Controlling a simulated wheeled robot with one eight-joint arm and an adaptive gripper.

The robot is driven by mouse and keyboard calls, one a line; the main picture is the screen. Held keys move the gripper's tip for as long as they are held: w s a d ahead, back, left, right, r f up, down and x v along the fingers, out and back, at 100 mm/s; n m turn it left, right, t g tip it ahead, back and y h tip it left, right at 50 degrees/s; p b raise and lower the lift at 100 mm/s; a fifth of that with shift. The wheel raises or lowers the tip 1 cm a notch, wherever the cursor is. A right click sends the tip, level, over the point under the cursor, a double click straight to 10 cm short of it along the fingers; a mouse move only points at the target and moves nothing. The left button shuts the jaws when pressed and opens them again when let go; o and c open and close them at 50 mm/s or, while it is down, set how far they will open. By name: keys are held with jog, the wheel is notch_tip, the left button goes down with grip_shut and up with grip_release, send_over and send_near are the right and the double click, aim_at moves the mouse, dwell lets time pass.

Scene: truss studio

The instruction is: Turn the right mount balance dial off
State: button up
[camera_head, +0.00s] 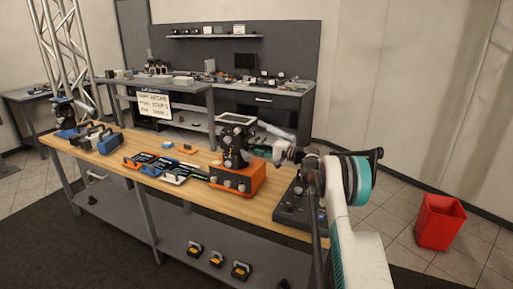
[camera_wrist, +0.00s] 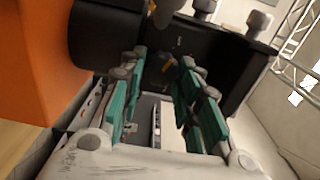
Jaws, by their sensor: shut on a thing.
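A black mount (camera_head: 233,138) with several dials stands on an orange base unit (camera_head: 245,186) with pale knobs on the front, on the workbench. My gripper (camera_head: 263,152) reaches in from the right against the mount's right side. In the wrist view my gripper (camera_wrist: 165,68) has its teal-padded fingers on both sides of a dark, dial-like knob, shut on it. The knob is in shadow, so its setting cannot be read.
The wooden workbench (camera_head: 115,172) carries orange and blue trays to the left. A dark panel unit (camera_head: 290,216) sits to the right, partly behind my arm. A red bin (camera_head: 439,222) stands on the floor at right. A metal truss (camera_head: 62,50) rises at left.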

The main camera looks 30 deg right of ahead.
jog(key=shift+f, duration=0.1)
jog(key=o, duration=1.1)
jog(key=shift+c, duration=0.2)
jog(key=v, duration=1.2)
